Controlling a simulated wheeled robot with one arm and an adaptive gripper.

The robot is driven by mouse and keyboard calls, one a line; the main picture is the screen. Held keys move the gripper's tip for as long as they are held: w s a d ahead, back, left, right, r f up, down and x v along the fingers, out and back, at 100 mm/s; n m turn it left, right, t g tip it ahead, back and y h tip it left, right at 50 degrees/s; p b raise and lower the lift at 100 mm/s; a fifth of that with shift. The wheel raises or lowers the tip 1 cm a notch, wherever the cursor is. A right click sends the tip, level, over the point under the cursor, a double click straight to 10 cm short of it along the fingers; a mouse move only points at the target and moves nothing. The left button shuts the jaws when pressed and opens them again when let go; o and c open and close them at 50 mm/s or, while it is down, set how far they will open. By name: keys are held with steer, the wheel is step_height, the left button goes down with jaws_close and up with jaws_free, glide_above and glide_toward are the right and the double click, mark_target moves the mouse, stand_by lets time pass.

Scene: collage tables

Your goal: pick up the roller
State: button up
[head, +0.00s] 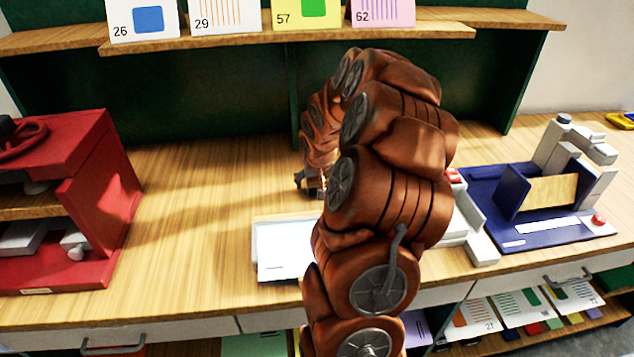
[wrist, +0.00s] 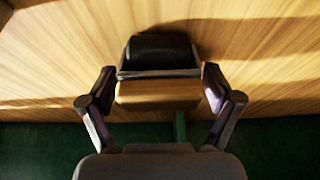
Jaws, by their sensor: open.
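The roller (wrist: 160,48) shows in the wrist view as a black cylinder in a pale frame, with a wooden block-like part (wrist: 158,92) on the near side. It lies on the wooden table top. My gripper (wrist: 158,78) is open, with one finger on each side of the roller's frame and wooden part. A gap shows on both sides, and I cannot tell the height between fingers and table. In the head view my gripper (head: 313,187) is small and partly covered by my arm. I cannot make out the roller there.
A red press (head: 75,215) stands at the left. A white tray (head: 285,248) lies at the table's front, partly behind my arm. A blue-based machine (head: 540,235) stands at the right. A shelf (head: 270,41) with numbered cards runs above the back. The table's left middle is clear.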

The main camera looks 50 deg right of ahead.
steer(key=c, duration=1.2)
steer(key=shift+o, duration=0.2)
